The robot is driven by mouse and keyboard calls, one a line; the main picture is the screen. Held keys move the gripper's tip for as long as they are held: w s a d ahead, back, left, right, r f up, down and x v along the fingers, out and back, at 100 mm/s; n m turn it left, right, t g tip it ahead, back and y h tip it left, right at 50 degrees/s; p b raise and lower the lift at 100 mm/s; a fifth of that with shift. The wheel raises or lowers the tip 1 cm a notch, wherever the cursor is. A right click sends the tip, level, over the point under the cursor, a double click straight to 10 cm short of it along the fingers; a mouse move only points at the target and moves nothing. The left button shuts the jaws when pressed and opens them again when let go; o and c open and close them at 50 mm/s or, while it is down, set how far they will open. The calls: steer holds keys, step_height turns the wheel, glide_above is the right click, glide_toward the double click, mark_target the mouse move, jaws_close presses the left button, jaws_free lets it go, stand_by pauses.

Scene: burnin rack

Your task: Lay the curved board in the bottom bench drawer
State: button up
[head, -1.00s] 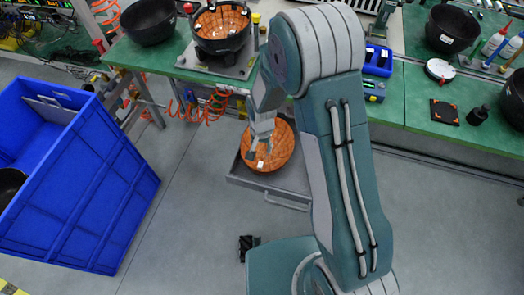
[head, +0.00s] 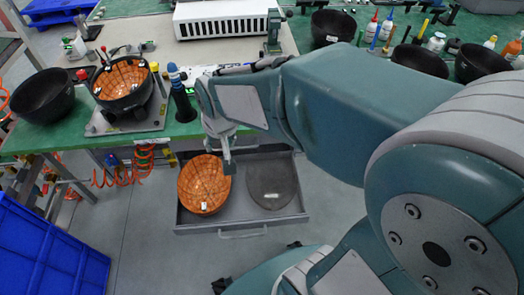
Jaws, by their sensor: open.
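An orange curved board (head: 203,185) with dark grid lines lies at the left side of the open grey bench drawer (head: 187,217). My gripper (head: 227,168) is open over the board's right edge, pointing down. I cannot tell whether its fingers touch the board. A second orange curved board (head: 122,78) sits in a black round fixture on the bench at the left.
A dark oval shape (head: 272,184) fills the right of the drawer. Black bowls (head: 42,96) and several bottles stand on the green bench. A blue crate (head: 45,250) stands at the lower left. The floor before the drawer is mostly clear.

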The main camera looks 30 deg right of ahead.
steer(key=s+d+r+t, duration=0.1)
steer(key=s+d+r, duration=0.1)
steer(key=s+r, duration=0.2)
steer(key=s+d+r+n+t, duration=0.1)
steer(key=s+r, duration=0.3)
steer(key=s, duration=0.4)
steer(key=shift+s+d+n, duration=0.25)
steer(key=shift+d+n, duration=0.05)
steer(key=shift+d, duration=0.4)
steer(key=shift+a+r, duration=0.1)
